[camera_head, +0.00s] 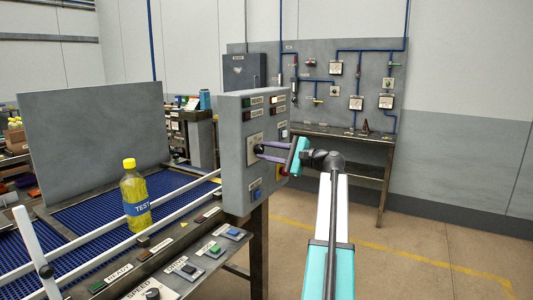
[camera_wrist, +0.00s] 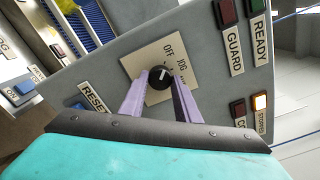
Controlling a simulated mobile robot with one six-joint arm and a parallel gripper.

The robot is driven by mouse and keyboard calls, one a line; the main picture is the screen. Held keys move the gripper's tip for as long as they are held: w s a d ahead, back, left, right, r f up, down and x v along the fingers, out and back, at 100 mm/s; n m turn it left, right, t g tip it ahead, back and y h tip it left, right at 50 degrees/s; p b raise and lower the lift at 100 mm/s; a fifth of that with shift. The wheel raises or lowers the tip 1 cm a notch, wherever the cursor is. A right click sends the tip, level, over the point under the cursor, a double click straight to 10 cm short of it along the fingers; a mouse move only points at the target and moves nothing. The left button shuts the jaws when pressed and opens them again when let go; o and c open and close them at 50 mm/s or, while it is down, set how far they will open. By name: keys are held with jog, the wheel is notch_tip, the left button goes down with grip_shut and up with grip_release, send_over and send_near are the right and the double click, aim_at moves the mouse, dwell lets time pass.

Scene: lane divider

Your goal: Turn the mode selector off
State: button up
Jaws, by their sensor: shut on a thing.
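The mode selector is a round black knob (camera_wrist: 160,79) with a white pointer mark, on a cream plate (camera_wrist: 144,60) on the grey control box. OFF and JOG are printed above it; a third label at the right is mostly hidden by a finger. The mark points roughly toward the labels; I cannot tell exactly which one. My gripper (camera_wrist: 160,84) has its two lilac fingers on either side of the knob, shut on it. In the head view my gripper (camera_head: 262,151) reaches the box face from the right, and the knob is largely hidden.
The grey control box (camera_head: 235,150) carries READY and GUARD lamps, a lit lamp (camera_wrist: 260,103) and a blue RESET button (camera_head: 257,194). A yellow TEST bottle (camera_head: 135,195) stands on the blue conveyor (camera_head: 90,215) at left. Floor at right is open.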

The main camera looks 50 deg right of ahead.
jog(key=o, duration=1)
jog(key=shift+o, duration=0.2)
jog(key=shift+s, duration=0.1)
jog(key=b+v, duration=0.2)
jog(key=v, duration=1.1)
jog(key=shift+s, duration=0.35)
jog(key=shift+s+f, duration=0.1)
